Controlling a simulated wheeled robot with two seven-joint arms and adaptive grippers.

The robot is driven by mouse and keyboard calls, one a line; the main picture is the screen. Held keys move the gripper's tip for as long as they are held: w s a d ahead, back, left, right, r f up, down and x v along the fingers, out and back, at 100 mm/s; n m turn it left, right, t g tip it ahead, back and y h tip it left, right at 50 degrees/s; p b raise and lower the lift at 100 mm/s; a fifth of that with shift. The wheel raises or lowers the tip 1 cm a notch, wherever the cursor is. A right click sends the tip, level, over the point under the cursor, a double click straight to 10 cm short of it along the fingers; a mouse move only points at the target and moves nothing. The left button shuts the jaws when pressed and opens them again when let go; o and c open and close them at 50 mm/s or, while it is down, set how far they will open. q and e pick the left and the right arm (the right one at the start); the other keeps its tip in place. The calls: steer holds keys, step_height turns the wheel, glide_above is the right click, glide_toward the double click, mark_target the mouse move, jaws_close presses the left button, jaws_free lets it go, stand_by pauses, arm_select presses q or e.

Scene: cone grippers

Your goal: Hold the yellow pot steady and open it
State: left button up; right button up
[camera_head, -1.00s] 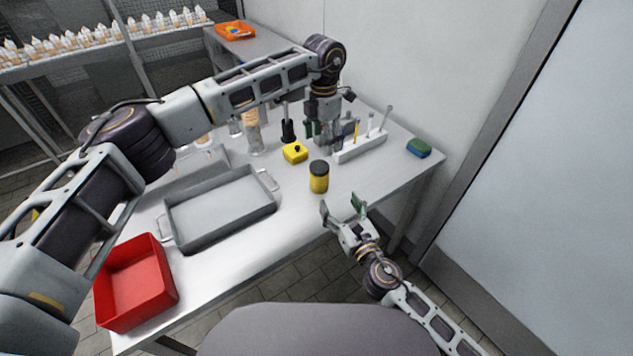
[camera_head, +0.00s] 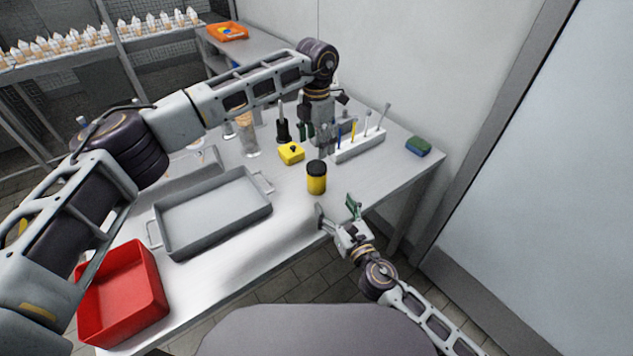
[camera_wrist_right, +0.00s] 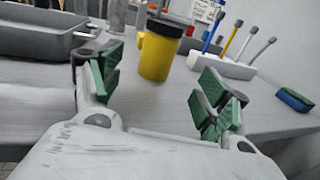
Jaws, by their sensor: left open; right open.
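The yellow pot (camera_head: 316,184) with a black lid (camera_head: 316,167) stands upright on the table. In the right wrist view the pot (camera_wrist_right: 156,57) is ahead of and between the open fingers, apart from them. My right gripper (camera_head: 337,211) is open and empty at the table's front edge, just in front of the pot; its green-padded fingers show in the wrist view (camera_wrist_right: 154,92). My left gripper (camera_head: 318,133) points down beyond the pot, near the rack, open; its fingertips are partly hard to make out.
A yellow block with a black knob (camera_head: 290,153) sits behind the pot. A white rack (camera_head: 360,147) holds several upright tools. A sponge (camera_head: 418,146) lies at the right. A grey tray (camera_head: 213,212) and a red bin (camera_head: 122,295) fill the left.

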mark_target(320, 183)
steer(key=shift+x, duration=6.7)
jaws_close()
arm_select(q)
steer(key=shift+m, duration=0.3)
steer(key=m, duration=1.9)
steer(key=shift+m, duration=0.4)
steer(key=m, duration=0.6)
